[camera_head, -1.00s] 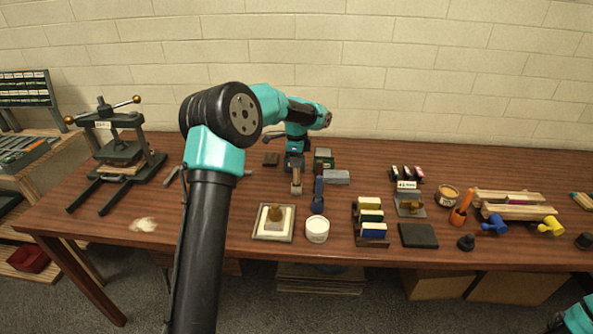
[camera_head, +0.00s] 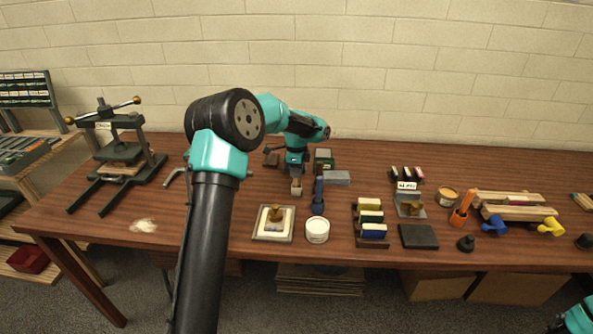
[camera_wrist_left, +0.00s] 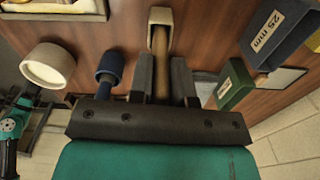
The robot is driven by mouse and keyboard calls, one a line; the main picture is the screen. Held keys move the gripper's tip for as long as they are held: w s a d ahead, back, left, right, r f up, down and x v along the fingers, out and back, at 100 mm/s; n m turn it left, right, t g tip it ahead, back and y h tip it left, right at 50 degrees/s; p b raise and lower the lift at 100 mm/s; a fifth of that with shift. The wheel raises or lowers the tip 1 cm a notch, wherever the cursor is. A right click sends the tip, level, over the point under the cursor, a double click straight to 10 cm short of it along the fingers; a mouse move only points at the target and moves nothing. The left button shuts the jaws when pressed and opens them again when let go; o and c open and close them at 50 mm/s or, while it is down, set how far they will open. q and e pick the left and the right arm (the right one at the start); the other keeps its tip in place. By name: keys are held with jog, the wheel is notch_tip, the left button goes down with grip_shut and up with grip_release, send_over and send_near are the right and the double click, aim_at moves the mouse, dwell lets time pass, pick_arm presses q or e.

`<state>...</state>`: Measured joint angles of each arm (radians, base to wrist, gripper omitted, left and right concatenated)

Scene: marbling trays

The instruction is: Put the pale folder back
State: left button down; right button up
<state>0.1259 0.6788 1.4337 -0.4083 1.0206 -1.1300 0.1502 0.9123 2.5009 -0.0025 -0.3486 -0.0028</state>
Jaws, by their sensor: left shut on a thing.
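My left gripper (camera_head: 296,173) points down over the table's back middle. In the left wrist view its two dark fingers are shut on a slim tan-brown piece (camera_wrist_left: 162,72), which I take to be the pale folder. Its far end meets a small pale square block (camera_wrist_left: 160,16), which also shows below the fingers in the head view (camera_head: 296,187). I cannot tell whether the piece sits inside the block or lies against it. My right gripper is out of view; only a bit of that arm shows at the lower right corner.
A blue-handled tool (camera_head: 318,194) stands close to the right of the gripper. A white pot (camera_head: 317,231) and a framed tray (camera_head: 262,234) are in front. A green box (camera_wrist_left: 236,84) and a "25 mm" block (camera_wrist_left: 272,30) are near. A press (camera_head: 122,153) stands left.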

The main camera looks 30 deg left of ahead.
pick_arm(q)
jog(key=c, duration=1.1)
grip_release()
jog(key=shift+o, duration=0.2)
jog(key=shift+r, duration=0.1)
notch_tip(320, 180, up, 12)
jog(key=shift+r, duration=0.1)
